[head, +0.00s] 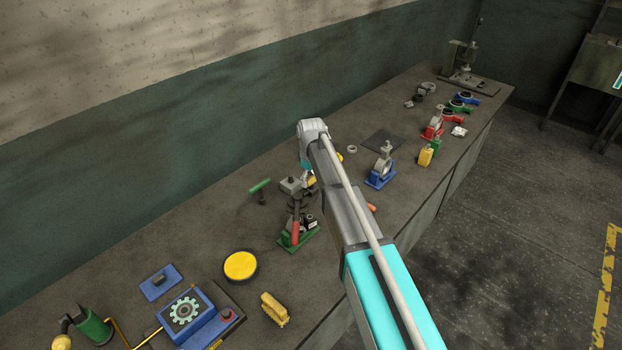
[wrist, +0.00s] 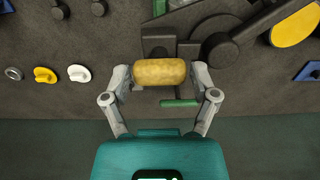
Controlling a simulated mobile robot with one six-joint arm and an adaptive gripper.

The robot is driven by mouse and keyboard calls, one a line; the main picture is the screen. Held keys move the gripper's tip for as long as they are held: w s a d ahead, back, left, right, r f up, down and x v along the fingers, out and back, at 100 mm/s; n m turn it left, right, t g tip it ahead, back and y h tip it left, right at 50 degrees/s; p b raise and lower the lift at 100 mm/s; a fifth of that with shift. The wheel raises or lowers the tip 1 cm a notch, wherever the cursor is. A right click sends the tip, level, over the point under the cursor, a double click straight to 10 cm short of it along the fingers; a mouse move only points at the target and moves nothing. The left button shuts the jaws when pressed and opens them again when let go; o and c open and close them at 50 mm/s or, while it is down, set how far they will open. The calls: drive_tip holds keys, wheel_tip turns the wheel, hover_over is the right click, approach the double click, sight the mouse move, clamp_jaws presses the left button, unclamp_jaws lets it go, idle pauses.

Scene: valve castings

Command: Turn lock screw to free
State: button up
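In the wrist view my gripper (wrist: 160,76) has its fingers at the two ends of a worn yellow cylinder (wrist: 160,71), apparently gripping it. In the head view a bit of this yellow piece (head: 311,181) shows below my gripper (head: 307,172). It is close to a valve casting (head: 291,186) with dark and grey parts, a red handle (head: 295,233) and a green base (head: 298,242). In the wrist view the casting's dark body (wrist: 158,42) lies just beyond the cylinder. I cannot pick out the lock screw; the gripper and yellow cylinder cover part of the casting.
A green T-handle (head: 260,186) stands left of the casting, near the wall. A blue-based casting (head: 380,176) is to the right. Bare bench lies along the wall.

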drive_tip(key=shift+o, duration=0.8)
drive_tip(key=shift+m, duration=0.4)
